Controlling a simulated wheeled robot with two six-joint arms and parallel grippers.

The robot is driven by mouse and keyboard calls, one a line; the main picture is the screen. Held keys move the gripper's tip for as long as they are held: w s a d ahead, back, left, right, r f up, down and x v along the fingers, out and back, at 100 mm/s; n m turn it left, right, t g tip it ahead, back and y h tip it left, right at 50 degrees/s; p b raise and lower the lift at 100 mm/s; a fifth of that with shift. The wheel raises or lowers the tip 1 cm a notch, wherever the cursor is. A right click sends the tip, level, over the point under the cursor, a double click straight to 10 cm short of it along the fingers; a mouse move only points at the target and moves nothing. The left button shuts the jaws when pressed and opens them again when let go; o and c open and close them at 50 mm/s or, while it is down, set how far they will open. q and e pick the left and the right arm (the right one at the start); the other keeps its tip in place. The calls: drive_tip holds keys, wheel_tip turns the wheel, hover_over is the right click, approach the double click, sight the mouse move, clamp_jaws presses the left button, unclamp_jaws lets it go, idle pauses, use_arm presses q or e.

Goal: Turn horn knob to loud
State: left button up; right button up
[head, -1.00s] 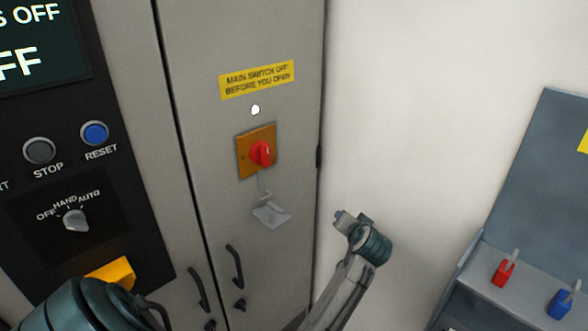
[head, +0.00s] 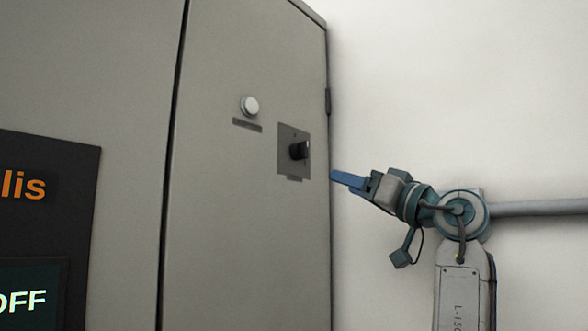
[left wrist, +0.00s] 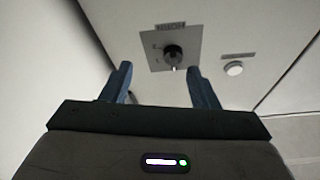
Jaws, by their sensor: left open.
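The horn knob (head: 299,150) is a black rotary knob on a dark square plate (head: 286,138), high on the grey cabinet door near its right edge. In the left wrist view the plate with the upside-down word HORN (left wrist: 158,34) and the knob (left wrist: 172,53) show beyond the fingers. A pale mark is on the knob; the scale is too small to read. My left gripper (head: 333,176) is open and empty, its blue fingers to the right of and slightly below the knob, apart from it. In its wrist view the gap between the fingers (left wrist: 160,80) faces the knob. My right gripper is out of view.
A white round button (head: 250,106) with a dark label sits left of the knob; it also shows in the wrist view (left wrist: 233,68). A dark display panel (head: 62,190) is at the lower left. The pale wall (head: 440,90) right of the cabinet is bare.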

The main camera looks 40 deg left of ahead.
sight(307, 153)
use_arm(q)
drive_tip(key=shift+n+g+y, duration=0.3)
drive_tip(key=shift+n+g, duration=0.1)
drive_tip(key=shift+g, duration=0.1)
drive_tip(key=a+r+p, duration=0.3)
drive_tip(key=a+r, duration=0.1)
drive_tip(key=a, duration=0.1)
drive_tip(key=a+r+p, duration=0.2)
drive_tip(key=a, duration=0.1)
drive_tip(key=shift+s+a+r+p, duration=0.25)
drive_tip(key=shift+s+r+p, duration=0.1)
drive_tip(key=shift+s+r, duration=0.05)
drive_tip(key=shift+w+a+r, duration=0.1)
drive_tip(key=shift+a, duration=0.25)
drive_tip(key=c, duration=1)
